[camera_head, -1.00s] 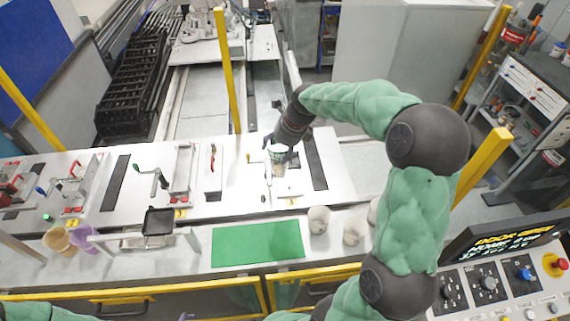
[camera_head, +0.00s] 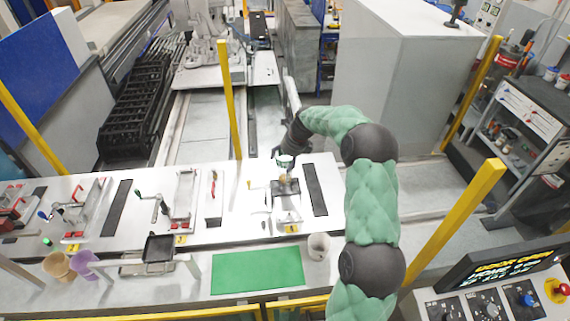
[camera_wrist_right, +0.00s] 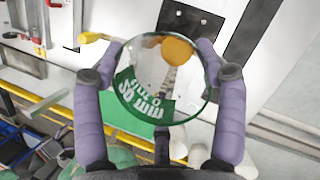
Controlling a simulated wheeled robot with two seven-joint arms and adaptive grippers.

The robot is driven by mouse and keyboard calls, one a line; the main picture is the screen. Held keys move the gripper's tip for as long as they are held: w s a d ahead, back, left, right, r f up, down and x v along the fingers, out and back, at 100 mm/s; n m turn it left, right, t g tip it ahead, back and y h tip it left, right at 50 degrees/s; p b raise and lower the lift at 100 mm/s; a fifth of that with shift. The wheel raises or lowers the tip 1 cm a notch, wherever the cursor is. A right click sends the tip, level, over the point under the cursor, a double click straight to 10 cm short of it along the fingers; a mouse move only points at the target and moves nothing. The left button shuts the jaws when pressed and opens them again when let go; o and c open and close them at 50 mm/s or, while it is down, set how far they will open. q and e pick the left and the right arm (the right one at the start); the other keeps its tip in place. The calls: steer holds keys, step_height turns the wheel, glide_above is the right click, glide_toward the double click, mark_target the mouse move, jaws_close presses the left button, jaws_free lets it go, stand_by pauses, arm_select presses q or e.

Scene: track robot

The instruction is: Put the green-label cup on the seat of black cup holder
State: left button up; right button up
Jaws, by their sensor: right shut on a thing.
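The green-label cup (camera_wrist_right: 160,85) is clear, with white lettering on its green band. My right gripper (camera_wrist_right: 163,62) is shut on it, with purple fingers on both sides of the cup. In the head view the cup (camera_head: 285,162) is small, held over the right part of the white bench. A dark block, seemingly the black cup holder (camera_head: 287,187), is just below the cup in that picture. The arm and cup leave the gap between them unclear. A black plate with holes (camera_wrist_right: 190,24) shows beyond the cup in the wrist view. My left gripper is out of view.
A black strip (camera_head: 315,189) lies right of the holder. A green mat (camera_head: 257,271) and a white cup (camera_head: 319,246) are on the front ledge. Tan and purple cups (camera_head: 84,265) stand left. A yellow post (camera_head: 228,100) rises behind the bench.

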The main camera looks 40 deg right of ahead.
mark_target(285, 159)
steer(key=w+f, duration=0.1)
steer(key=d+f, duration=0.1)
steer(key=shift+w+d+f, duration=0.25)
steer(key=shift+w+f, duration=0.05)
steer(key=shift+w, duration=0.1)
steer(key=shift+w+d+f+p, duration=0.25)
steer(key=shift+f+p, duration=0.1)
steer(key=shift+f, duration=0.1)
step_height(285, 159, down, 3)
steer(key=shift+r+p, duration=0.1)
steer(key=shift+p, duration=0.4)
steer(key=shift+a+f, duration=0.1)
steer(key=shift+f, duration=0.1)
steer(key=o, duration=1.5)
steer(key=shift+o, duration=0.2)
